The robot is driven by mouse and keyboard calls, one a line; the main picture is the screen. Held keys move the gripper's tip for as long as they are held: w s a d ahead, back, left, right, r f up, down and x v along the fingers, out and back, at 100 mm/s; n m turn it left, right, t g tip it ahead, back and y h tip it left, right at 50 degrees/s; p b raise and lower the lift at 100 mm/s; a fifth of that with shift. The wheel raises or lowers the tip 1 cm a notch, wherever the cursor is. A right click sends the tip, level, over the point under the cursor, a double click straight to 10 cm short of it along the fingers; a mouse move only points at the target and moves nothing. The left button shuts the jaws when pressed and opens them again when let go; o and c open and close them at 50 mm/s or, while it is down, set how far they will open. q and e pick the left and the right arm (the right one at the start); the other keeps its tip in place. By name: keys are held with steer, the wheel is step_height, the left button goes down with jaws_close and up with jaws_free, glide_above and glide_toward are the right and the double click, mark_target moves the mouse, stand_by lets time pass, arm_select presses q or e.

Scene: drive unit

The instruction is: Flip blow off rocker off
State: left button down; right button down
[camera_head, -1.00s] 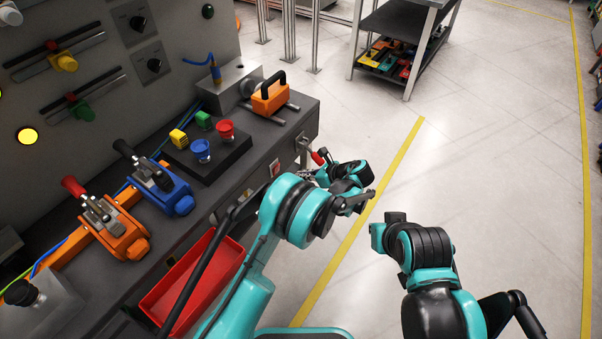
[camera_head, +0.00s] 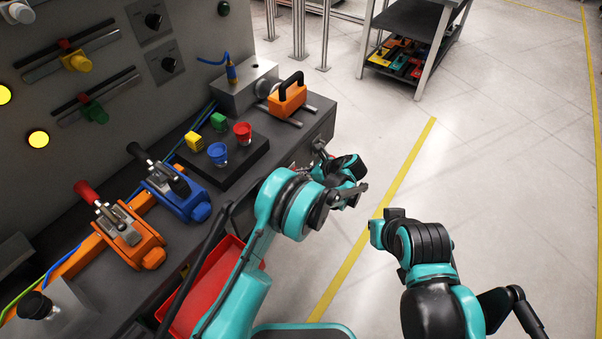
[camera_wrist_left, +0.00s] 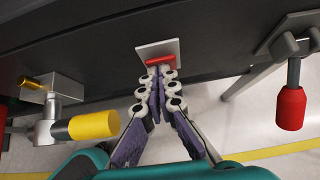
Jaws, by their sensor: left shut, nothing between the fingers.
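The red rocker (camera_wrist_left: 161,59) sits on a pale square plate (camera_wrist_left: 150,50) on the dark front face of the bench, in the left wrist view. My left gripper (camera_wrist_left: 158,70) is shut and empty. Its fingertips are at the lower edge of the red rocker and appear to touch it, though contact is hard to confirm. In the head view my left arm (camera_head: 290,210) reaches to the bench front and mostly hides the rocker and the fingers. My right arm (camera_head: 425,250) shows over the floor, but its gripper is out of view.
A red-handled lever (camera_wrist_left: 291,100) hangs right of the rocker, and a yellow-ended valve (camera_wrist_left: 90,125) sits left. The bench top holds orange (camera_head: 125,238) and blue (camera_head: 175,190) clamps and small cups.

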arm_select(q)
steer(key=shift+w+a+r+g+h, duration=0.15)
steer(key=shift+a+r+g+h, duration=0.1)
steer(key=shift+g+h, duration=0.2)
arm_select(e)
steer(key=shift+r, duration=0.55)
arm_select(q)
steer(key=shift+r+p, duration=0.55)
steer(key=shift+r, duration=0.2)
arm_select(e)
steer(key=shift+r, duration=0.3)
arm_select(q)
steer(key=shift+d, duration=0.1)
